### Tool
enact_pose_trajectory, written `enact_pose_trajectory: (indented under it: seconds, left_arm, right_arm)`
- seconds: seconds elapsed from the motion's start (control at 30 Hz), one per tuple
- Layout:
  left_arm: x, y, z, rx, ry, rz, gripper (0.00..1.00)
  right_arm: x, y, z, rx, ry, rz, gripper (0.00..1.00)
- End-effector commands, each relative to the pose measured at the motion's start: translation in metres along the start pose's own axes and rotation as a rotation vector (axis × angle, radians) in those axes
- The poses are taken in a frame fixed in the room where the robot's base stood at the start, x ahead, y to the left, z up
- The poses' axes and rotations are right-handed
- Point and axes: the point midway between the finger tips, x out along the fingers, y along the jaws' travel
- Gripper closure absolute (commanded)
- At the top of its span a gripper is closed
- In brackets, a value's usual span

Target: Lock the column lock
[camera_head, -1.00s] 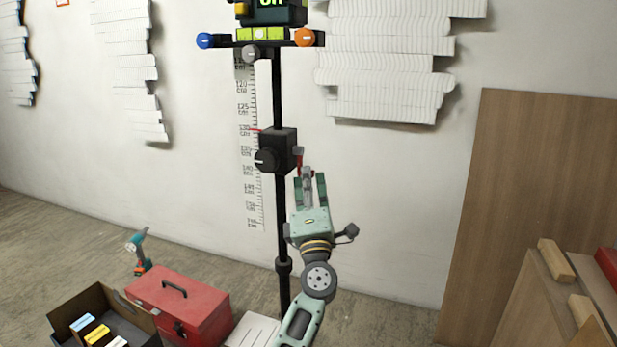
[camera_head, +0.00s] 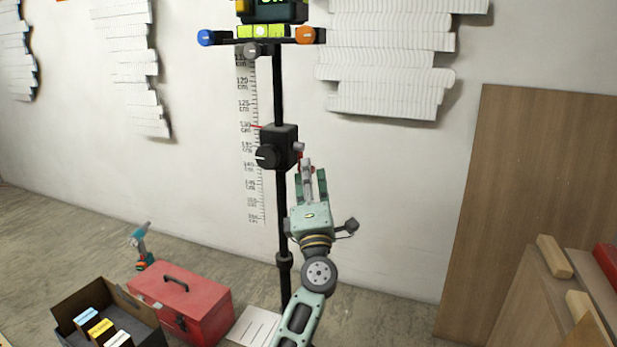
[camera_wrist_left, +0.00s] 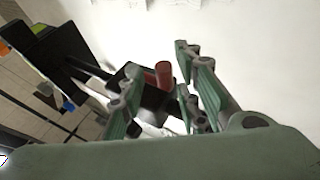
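A black block (camera_head: 278,147) sits on the black upright column (camera_head: 281,220), with a round black knob (camera_head: 267,156) on its left and a small grey knob (camera_head: 299,147) on its right. In the left wrist view a red cylindrical handle (camera_wrist_left: 163,75) stands by the black block (camera_wrist_left: 150,97). My left gripper (camera_head: 311,178) is just below and right of the block, fingers pointing up. The wrist view shows its fingers (camera_wrist_left: 158,80) apart, with the handle seen between them; contact cannot be told. In the head view the fingers largely hide the handle. My right gripper is not in view.
A measuring scale (camera_head: 252,170) is on the wall behind the column. A device with coloured knobs (camera_head: 262,35) tops the column. A red toolbox (camera_head: 190,300), a box of small packages (camera_head: 85,300) and a drill (camera_head: 141,245) are on the floor. Wooden boards (camera_head: 535,190) lean at right.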

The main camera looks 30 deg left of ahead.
Motion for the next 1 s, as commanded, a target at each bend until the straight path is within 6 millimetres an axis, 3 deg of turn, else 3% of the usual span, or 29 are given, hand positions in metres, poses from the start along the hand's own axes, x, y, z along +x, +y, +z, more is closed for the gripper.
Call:
enact_pose_trajectory:
  seconds: [0.2, 0.33, 0.7, 1.0]
  left_arm:
    - [-0.002, -0.002, 0.000, 0.000, 0.000, -0.004, 0.70]
    - [-0.013, -0.004, 0.000, -0.001, 0.000, -0.007, 0.70]
    - [-0.088, -0.003, 0.000, 0.000, 0.000, -0.006, 0.70]
    - [-0.120, -0.001, 0.000, 0.001, 0.000, -0.003, 0.70]
  right_arm:
    - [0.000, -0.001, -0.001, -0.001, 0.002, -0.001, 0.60]
    - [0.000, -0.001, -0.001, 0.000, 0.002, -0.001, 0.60]
    - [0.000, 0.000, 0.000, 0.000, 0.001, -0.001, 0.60]
    - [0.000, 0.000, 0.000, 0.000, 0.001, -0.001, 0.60]
